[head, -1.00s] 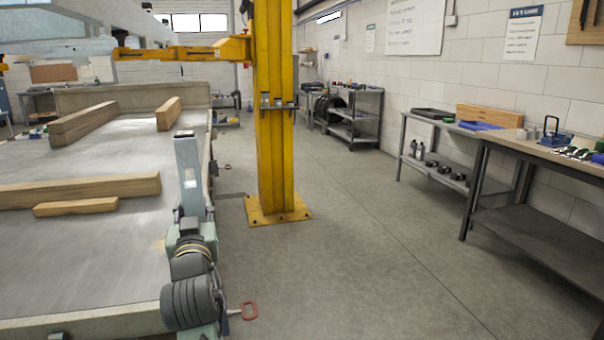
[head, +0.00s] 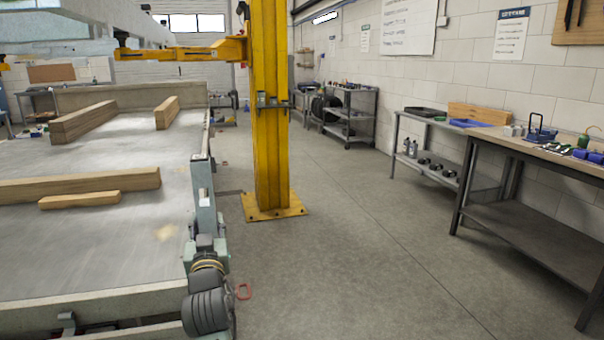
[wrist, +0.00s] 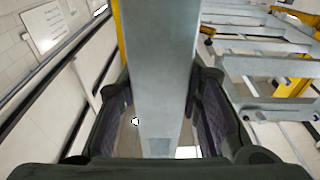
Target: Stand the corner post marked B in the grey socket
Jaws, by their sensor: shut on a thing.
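A grey metal post (head: 203,188) stands roughly upright along the right edge of the trailer bed in the head view. My gripper (head: 205,244) is low on the post. In the wrist view the same post (wrist: 158,50) runs lengthwise between the dark pads of my gripper (wrist: 158,100), which is shut on it. I cannot read a letter B on it. The post's lower end is hidden by my gripper and arm in the head view. I cannot make out the grey socket for certain; I cannot tell whether the post is in it.
The trailer bed (head: 120,240) carries several timber beams (head: 80,188). A yellow column (head: 268,120) stands behind. A workbench (head: 545,150) and shelves line the right wall. The floor (head: 350,250) between is clear.

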